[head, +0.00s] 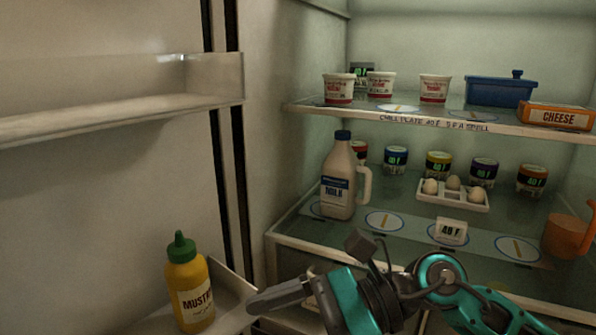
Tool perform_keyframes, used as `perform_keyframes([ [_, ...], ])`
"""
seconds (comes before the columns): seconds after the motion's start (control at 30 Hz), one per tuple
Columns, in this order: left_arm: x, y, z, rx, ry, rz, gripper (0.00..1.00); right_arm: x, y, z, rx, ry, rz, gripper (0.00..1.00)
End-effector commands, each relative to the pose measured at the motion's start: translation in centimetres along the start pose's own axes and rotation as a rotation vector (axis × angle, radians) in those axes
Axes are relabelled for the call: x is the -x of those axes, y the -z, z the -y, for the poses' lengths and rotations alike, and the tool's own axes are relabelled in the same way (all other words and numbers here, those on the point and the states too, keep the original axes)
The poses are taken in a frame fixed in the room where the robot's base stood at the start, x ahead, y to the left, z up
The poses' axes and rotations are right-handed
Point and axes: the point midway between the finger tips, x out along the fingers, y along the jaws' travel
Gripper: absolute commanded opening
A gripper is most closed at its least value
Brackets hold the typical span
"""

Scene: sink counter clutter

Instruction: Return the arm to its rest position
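My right arm comes in from the lower right with teal and dark links. Its gripper (278,297) points left in front of the lower part of the fridge, with its dark finger end just right of the mustard bottle (192,288). A gap shows between finger and bottle. I see no object at the finger, but the angle does not show whether the fingers are apart. My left gripper is not in view. The mustard bottle is yellow with a green cap and stands upright on the lower door shelf (232,284).
The fridge is open, its door with an upper shelf (110,115) at left. Its middle shelf holds a milk jug (339,180), several jars, an egg tray (453,194) and an orange jug (566,236). The top shelf holds tubs, a blue dish (500,91) and a cheese box (556,117).

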Motion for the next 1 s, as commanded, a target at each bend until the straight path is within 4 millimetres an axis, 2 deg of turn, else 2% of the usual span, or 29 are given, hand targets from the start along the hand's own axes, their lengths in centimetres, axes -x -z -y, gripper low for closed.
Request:
perform_keyframes([
  [0.07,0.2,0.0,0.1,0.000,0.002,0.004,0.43,-0.4,-1.6,0.4,-0.245,0.057,0.223,1.00],
  [0.17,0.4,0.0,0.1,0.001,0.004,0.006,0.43,0.6,-2.6,2.0,-0.569,0.129,0.492,1.00],
  [0.27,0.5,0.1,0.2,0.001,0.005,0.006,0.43,2.6,-1.7,3.9,-0.909,0.199,0.759,1.00],
  [0.33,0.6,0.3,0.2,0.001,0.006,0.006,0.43,4.4,0.2,5.1,-1.153,0.248,0.946,1.00],
  [0.37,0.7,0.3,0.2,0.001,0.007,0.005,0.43,5.2,1.4,5.5,-1.257,0.268,1.027,1.00],
  [0.47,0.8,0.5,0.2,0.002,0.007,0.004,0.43,7.8,6.6,5.9,-1.605,0.341,1.297,1.00],
  [0.53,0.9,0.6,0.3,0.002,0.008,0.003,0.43,9.4,11.2,5.2,-1.844,0.396,1.495,1.00],
  [0.63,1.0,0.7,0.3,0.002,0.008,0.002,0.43,10.9,18.1,2.3,-2.161,0.475,1.782,1.00],
  [0.7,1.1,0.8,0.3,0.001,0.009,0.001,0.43,11.4,22.4,-0.5,-2.339,0.529,1.969,1.00],
  [0.73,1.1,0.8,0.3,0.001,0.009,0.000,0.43,11.5,24.0,-1.8,2.312,-0.529,-1.964,1.00],
  [0.8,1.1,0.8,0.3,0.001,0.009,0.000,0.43,11.5,27.2,-4.8,2.135,-0.504,-1.859,1.00],
  [0.9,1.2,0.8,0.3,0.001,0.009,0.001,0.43,11.3,30.2,-8.5,1.942,-0.477,-1.749,1.00],
  [1.0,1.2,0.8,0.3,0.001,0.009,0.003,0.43,11.0,31.8,-10.9,1.829,-0.462,-1.686,1.00],
])
